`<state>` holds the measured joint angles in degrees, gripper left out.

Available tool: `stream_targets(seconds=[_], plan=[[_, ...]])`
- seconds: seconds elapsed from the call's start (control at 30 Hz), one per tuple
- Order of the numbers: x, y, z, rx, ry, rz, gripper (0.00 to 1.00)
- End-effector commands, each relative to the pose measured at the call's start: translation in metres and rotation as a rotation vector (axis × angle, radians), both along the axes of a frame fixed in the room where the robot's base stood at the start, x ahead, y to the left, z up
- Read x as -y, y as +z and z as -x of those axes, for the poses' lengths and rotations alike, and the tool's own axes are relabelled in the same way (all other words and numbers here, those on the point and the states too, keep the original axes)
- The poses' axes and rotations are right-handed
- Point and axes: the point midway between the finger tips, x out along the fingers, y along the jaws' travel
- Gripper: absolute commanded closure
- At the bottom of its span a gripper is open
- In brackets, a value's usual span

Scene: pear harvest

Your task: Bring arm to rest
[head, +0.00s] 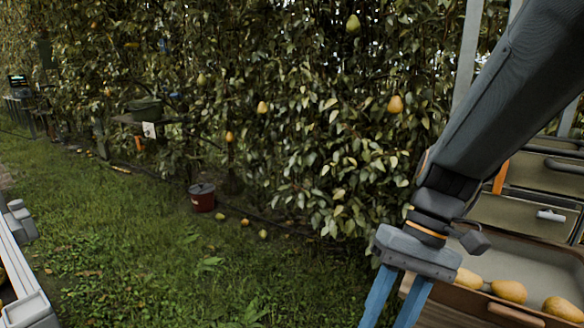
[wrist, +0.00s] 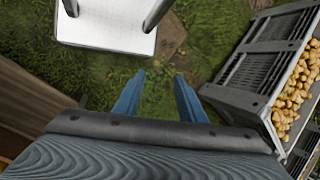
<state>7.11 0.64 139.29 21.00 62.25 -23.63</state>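My arm comes in from the upper right in the head view and points down. My gripper (head: 397,300) has two blue fingers that stand apart, cut off by the bottom edge of the picture. In the wrist view my gripper (wrist: 158,90) also shows its two fingers spread, with only grass between them. It holds nothing. It hangs just left of a brown-edged tray with yellow pears (head: 508,290).
A grey crate (wrist: 250,72) full of pears stands at the right in the wrist view, with a white metal plate (wrist: 110,25) at the top. A leafy pear hedge (head: 320,130) runs across the back. A red bucket (head: 202,198) and fallen pears lie at its foot. Open grass (head: 130,230) lies to the left.

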Motion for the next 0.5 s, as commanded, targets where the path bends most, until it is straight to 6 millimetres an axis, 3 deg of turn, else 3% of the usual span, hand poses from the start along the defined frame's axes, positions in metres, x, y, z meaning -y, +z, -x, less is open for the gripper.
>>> stream_targets(seconds=[0.2, 0.5], plan=[[-0.018, 0.003, 0.008, 0.126, 0.084, 0.167, 0.63], [-0.032, 0.009, 0.009, 0.261, 0.130, 0.259, 0.63]])
